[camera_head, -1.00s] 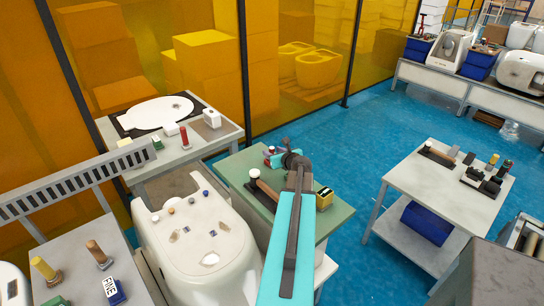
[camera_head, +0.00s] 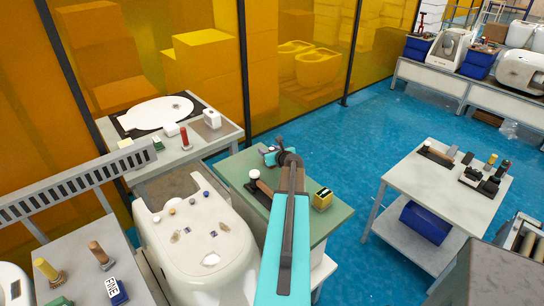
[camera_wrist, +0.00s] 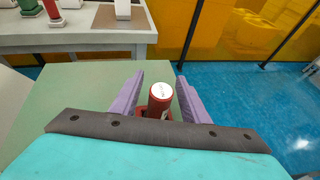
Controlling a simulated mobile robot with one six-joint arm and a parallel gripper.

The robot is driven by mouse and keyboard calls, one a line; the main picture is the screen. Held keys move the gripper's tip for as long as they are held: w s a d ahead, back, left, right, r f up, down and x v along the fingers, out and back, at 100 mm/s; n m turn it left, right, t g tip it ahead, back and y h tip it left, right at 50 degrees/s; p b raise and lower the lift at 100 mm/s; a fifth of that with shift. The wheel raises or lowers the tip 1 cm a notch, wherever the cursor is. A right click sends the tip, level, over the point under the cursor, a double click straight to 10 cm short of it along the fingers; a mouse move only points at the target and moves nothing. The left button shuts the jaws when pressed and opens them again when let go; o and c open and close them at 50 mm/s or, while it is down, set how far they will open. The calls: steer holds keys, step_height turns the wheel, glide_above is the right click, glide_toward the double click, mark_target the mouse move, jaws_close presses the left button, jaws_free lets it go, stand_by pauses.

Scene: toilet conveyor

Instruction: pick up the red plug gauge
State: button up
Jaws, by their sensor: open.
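A red plug gauge (camera_wrist: 160,98) with a white, marked top stands upright on the green-topped table (camera_wrist: 85,85) in the wrist view. It appears between the two purple fingers of my gripper (camera_wrist: 153,92), which is open. Gaps show between the finger tips and the gauge's top; its lower part is partly hidden by my gripper. In the head view my gripper (camera_head: 273,152) is at the far part of the green table, and my wrist hides most of what is there. Another red, upright piece (camera_head: 184,137) stands on the back table, also visible in the wrist view (camera_wrist: 51,10).
On the green table are a brown-handled tool with a white knob (camera_head: 256,179) and a yellow-black block (camera_head: 322,200). A white toilet-shaped body (camera_head: 205,245) stands to the left. A white table (camera_head: 400,180) with small parts stands to the right. Yellow panels stand behind.

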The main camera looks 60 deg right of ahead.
stand_by(0.6)
steer(key=c, duration=1)
steer(key=shift+c, duration=0.3)
step_height(320, 180, up, 10)
steer(key=b, duration=0.1)
steer(key=shift+b, duration=0.3)
